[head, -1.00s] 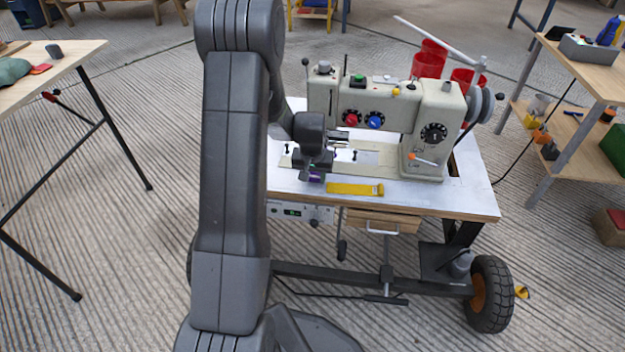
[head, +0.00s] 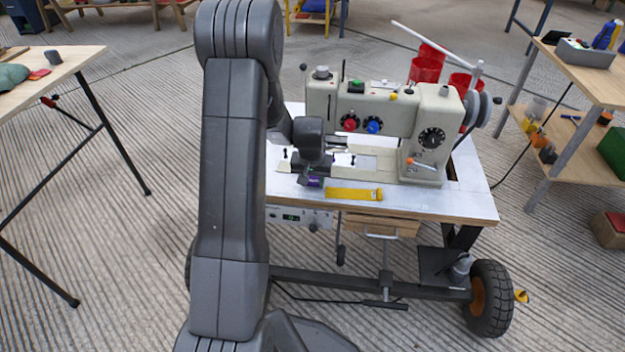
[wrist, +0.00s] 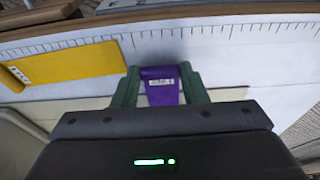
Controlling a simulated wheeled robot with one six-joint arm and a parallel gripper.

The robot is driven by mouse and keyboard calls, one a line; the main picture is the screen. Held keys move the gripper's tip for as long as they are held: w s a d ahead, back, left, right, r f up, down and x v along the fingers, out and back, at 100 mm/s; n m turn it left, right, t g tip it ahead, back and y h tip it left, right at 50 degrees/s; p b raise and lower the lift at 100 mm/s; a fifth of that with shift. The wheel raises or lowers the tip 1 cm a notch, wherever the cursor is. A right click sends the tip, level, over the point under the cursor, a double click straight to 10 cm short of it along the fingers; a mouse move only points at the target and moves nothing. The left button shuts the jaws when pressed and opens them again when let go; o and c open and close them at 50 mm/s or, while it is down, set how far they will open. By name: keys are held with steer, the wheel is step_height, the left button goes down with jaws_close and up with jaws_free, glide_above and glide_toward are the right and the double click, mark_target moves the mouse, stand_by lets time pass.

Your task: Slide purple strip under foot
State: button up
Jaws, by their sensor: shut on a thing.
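The purple strip (wrist: 161,87) shows in the wrist view between the green fingers of my gripper (wrist: 161,86), which are shut on it. In the head view a small bit of the purple strip (head: 315,182) shows below my gripper (head: 312,178), close over the front of the machine's table. The beige sewing machine (head: 428,140) stands on the white table top (head: 462,197), right of and behind my gripper. The presser foot is not clearly visible; my gripper and wrist cover that area.
A yellow strip (head: 354,194) lies on the table top just right of my gripper, and it also shows in the wrist view (wrist: 70,66). Red cups (head: 424,70) stand behind the machine. A wooden table stands at the left and a shelf table (head: 590,75) at the right.

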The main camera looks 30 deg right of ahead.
steer(key=o, duration=0.9)
steer(key=shift+c, duration=0.2)
steer(key=p+v, duration=0.4)
steer(key=v, duration=1)
steer(key=shift+p, duration=0.35)
steer(key=shift+f, duration=0.15)
steer(key=b+x, duration=0.4)
steer(key=x, duration=0.9)
steer(key=shift+w+f+b, duration=0.1)
steer(key=shift+f+b, duration=0.3)
steer(key=shift+w+d+r, duration=0.1)
steer(key=shift+d+r, duration=0.05)
steer(key=shift+r, duration=0.05)
steer(key=shift+s, duration=0.2)
steer(key=shift+f, duration=0.1)
